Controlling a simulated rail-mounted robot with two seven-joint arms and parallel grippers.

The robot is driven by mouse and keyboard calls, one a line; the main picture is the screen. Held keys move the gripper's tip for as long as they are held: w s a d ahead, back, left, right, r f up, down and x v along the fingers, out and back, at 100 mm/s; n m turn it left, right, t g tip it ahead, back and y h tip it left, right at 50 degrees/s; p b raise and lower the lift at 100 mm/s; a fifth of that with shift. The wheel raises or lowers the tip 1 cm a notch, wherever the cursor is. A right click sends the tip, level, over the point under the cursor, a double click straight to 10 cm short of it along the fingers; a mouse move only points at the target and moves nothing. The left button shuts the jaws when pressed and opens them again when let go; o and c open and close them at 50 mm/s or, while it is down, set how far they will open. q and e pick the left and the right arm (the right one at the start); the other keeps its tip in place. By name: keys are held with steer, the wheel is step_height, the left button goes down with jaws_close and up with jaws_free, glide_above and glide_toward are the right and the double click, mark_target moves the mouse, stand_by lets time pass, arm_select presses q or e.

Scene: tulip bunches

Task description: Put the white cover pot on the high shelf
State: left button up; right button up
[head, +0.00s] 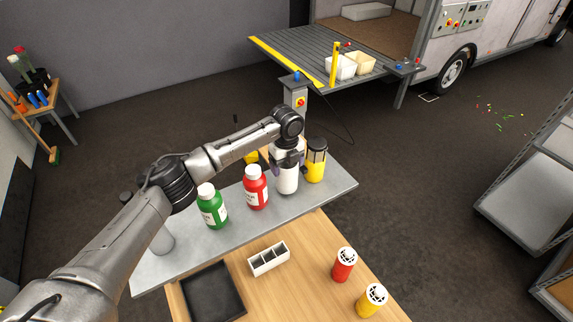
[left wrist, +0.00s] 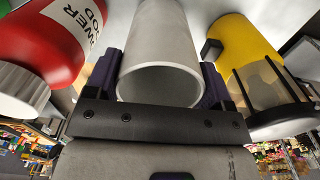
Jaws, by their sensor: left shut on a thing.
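The white cover pot (head: 287,183) is at the right part of the grey high shelf (head: 232,233), between a red bottle (head: 256,188) and a yellow-and-dark lidded container (head: 316,162). My left gripper (head: 288,163) is shut on the pot from above. In the left wrist view the pot (left wrist: 158,45) sits between the purple fingers, with its open round mouth toward the camera. The pot appears upright with its bottom at the shelf surface; I cannot tell whether it touches. My right gripper is not in view.
A green bottle (head: 211,207) and a grey cylinder (head: 161,240) also stand on the shelf. The wooden table below holds a black tray (head: 212,293), a white divided box (head: 268,259), a red canister (head: 344,265) and a yellow canister (head: 371,300). The shelf's right end is clear.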

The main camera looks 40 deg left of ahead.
arm_select(q)
steer(key=shift+f, duration=0.6)
steer(key=shift+f, duration=0.15)
steer(key=o, duration=1.2)
steer(key=shift+r, duration=0.25)
step_height(320, 180, up, 12)
steer(key=b, duration=0.2)
steer(key=shift+b, duration=0.35)
